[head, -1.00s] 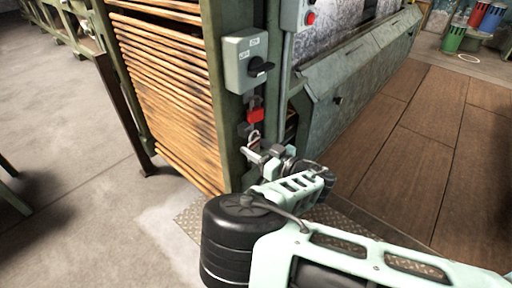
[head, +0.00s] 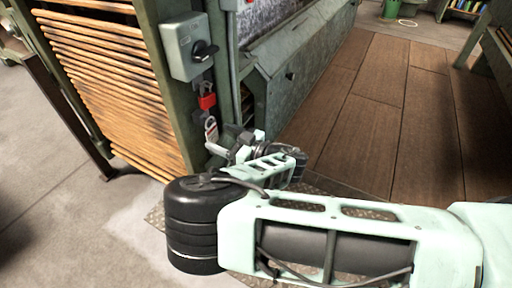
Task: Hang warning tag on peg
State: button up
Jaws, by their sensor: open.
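A small whitish tag with a dark reddish marking (head: 211,130) hangs against the green cabinet post, below a red padlock-like piece (head: 207,101). It looks like the warning tag; its lettering is too small to read. A dark bracket sits behind it, and I cannot make out a separate peg. My gripper (head: 234,146) is open just below and to the right of the tag, close to the post. Its fingers seem empty, and I cannot tell whether one touches the tag.
A grey switch box (head: 188,46) with a black rotary knob is on the post above. Wooden slats (head: 110,85) fill the cabinet side at left. A sloped metal apron (head: 300,62) runs back at right. The plank floor (head: 375,130) at right is clear.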

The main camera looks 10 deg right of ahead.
jog(key=p+v, duration=0.3)
jog(key=v, duration=1.1)
jog(key=shift+w, duration=0.1)
